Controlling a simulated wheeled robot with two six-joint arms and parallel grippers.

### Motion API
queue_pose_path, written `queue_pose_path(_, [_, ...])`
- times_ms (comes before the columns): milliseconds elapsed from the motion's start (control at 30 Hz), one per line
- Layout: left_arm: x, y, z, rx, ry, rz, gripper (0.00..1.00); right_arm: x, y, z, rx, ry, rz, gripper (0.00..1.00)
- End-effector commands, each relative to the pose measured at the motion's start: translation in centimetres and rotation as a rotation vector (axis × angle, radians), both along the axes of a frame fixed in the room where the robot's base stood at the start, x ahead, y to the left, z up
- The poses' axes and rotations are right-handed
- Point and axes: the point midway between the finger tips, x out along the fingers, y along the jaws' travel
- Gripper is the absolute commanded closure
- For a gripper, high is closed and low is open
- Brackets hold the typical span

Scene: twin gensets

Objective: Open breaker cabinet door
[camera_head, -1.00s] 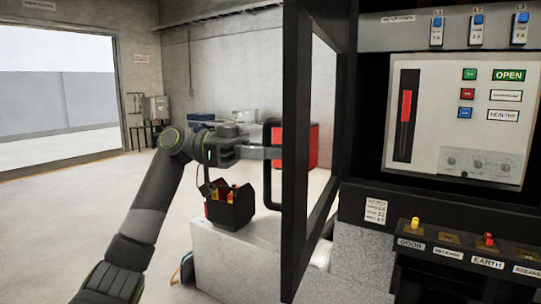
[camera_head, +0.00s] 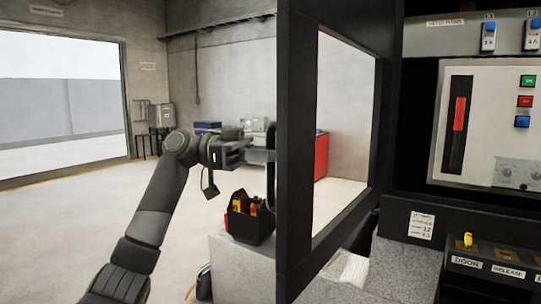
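The breaker cabinet door (camera_head: 297,200), a black frame with a large window opening, stands swung out from the cabinet (camera_head: 420,120). I see it at a steep angle, and the cabinet interior is exposed to its right. The black door handle (camera_head: 270,135) is on the door's left face, partly hidden by the gripper. My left gripper (camera_head: 262,155) reaches in from the left with its fingers at the handle. The gap between the fingers is not visible, so its grip cannot be made out. My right gripper is not in view.
Inside the cabinet is a white breaker panel (camera_head: 485,165) with a red lever and buttons. A black tool caddy (camera_head: 250,222) stands on a grey block (camera_head: 232,265) beneath my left gripper. A red cabinet (camera_head: 321,157) stands behind the door. Open floor lies to the left.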

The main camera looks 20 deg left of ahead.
Motion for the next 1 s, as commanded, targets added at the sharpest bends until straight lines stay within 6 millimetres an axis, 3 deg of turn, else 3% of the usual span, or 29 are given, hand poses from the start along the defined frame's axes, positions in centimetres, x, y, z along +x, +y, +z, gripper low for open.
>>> queue_pose_path(267, [0.0, 0.0, -0.2, 0.006, 0.002, -0.001, 1.00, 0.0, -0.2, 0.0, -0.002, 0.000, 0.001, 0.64])
queue_pose_path(300, [0.0, 0.0, -0.2, 0.006, 0.002, -0.001, 0.81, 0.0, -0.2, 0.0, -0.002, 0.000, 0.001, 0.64])
queue_pose_path(433, [0.0, 0.0, -0.2, 0.004, 0.002, 0.000, 0.65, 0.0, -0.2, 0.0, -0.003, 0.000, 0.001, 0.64])
queue_pose_path(767, [0.0, 0.3, -0.1, 0.002, 0.000, 0.001, 0.65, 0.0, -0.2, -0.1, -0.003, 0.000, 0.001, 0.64])
queue_pose_path(1000, [-0.2, 4.2, -0.3, 0.002, 0.002, 0.006, 0.65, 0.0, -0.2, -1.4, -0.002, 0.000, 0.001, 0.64])
